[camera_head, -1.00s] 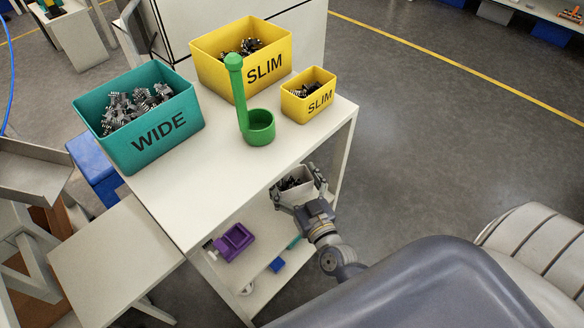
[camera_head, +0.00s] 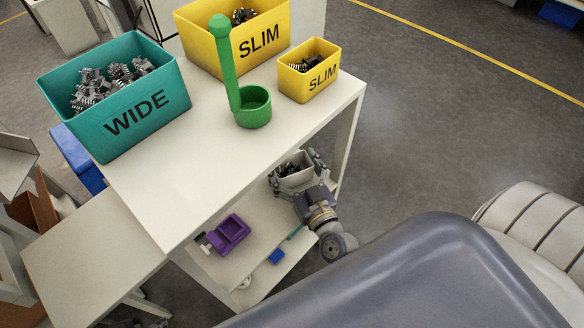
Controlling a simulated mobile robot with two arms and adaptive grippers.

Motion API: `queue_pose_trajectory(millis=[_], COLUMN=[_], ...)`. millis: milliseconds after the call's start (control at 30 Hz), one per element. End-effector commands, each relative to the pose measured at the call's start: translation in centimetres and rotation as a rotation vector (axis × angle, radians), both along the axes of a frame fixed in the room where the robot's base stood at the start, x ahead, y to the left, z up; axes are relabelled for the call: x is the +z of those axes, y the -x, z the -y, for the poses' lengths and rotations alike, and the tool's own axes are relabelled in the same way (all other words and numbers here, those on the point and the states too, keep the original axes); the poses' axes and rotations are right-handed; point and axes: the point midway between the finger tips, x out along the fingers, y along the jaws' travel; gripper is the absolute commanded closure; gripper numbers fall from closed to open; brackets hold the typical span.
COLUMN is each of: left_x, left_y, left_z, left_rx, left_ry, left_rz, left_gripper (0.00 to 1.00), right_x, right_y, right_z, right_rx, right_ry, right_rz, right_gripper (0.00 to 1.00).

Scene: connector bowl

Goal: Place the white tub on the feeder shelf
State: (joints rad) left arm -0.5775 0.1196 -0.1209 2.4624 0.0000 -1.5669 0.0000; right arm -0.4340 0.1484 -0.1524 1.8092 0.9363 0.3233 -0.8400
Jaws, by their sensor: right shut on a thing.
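The white tub (camera_head: 294,180) holds dark connectors and sits at the front edge of the cart, below its top. My right gripper (camera_head: 297,172) is shut on the white tub, with a finger on either side of it. The tabletop's front edge is just above the tub in the picture; I cannot tell whether the tub touches the lower shelf (camera_head: 240,262). I cannot make out which surface is the feeder shelf. My left gripper is not in view.
On the white tabletop (camera_head: 190,185) stand a teal WIDE bin (camera_head: 140,122), a large yellow SLIM bin (camera_head: 262,42), a small yellow SLIM bin (camera_head: 322,84) and a green long-handled cup (camera_head: 252,118). A purple holder (camera_head: 229,231) and a blue piece (camera_head: 277,256) lie on the lower shelf. Grey floor is open at right.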

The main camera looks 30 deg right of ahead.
Motion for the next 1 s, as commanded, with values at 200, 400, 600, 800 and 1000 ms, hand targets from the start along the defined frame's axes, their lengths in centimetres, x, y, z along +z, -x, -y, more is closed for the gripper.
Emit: queue_pose_trajectory(millis=[200,400,600,800,1000], left_x=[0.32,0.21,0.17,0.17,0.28], left_y=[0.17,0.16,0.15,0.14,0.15], left_z=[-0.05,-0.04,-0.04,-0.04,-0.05], left_rx=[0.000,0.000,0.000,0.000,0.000], left_ry=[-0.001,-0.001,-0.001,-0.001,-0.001], left_rz=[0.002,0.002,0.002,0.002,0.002], left_gripper=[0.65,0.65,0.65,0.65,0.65], right_x=[-0.13,-0.30,-0.47,-0.46,-0.26], right_y=[0.11,0.10,0.11,0.11,0.10], right_z=[-0.05,-0.05,-0.04,-0.05,-0.05], right_rx=[0.000,0.000,0.000,0.000,0.000], right_ry=[0.000,0.000,0.000,0.000,0.000], right_rz=[0.001,0.000,0.000,0.000,0.000], right_gripper=[0.42,0.42,0.00,0.00,0.00])
